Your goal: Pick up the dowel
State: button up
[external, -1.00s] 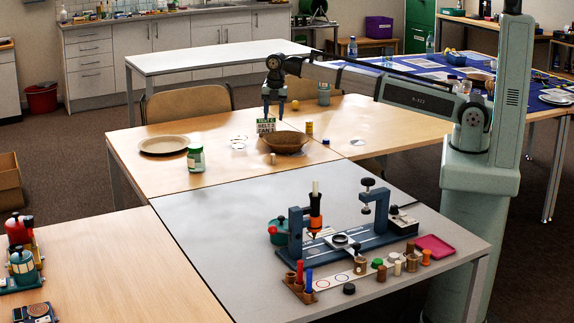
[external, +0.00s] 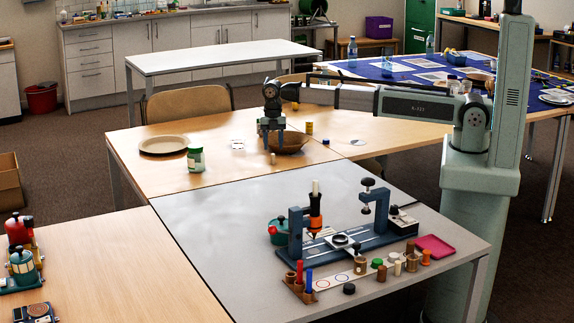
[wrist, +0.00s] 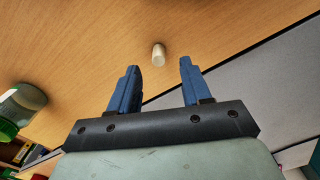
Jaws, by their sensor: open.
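The dowel (external: 272,158) is a small pale cylinder on the wooden table, near its front edge. In the wrist view the dowel (wrist: 158,53) shows ahead of and between the two blue fingers, with clear space on both sides. My gripper (external: 272,147) is open and empty, pointing down just above and behind the dowel in the external picture. In the wrist view my gripper (wrist: 159,65) has its fingertips spread apart. I see no contact with the dowel.
A brown bowl (external: 290,143) stands close at the right of my gripper. A green-labelled jar (external: 195,159) and a round plate (external: 163,145) are to the left. The grey table (external: 190,215) in front holds a blue fixture (external: 375,236).

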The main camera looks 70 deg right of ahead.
aim_at(273, 155)
jog(key=shift+w+a+f, duration=0.1)
jog(key=shift+f, duration=2.6)
jog(key=shift+c, duration=0.5)
grip_shut()
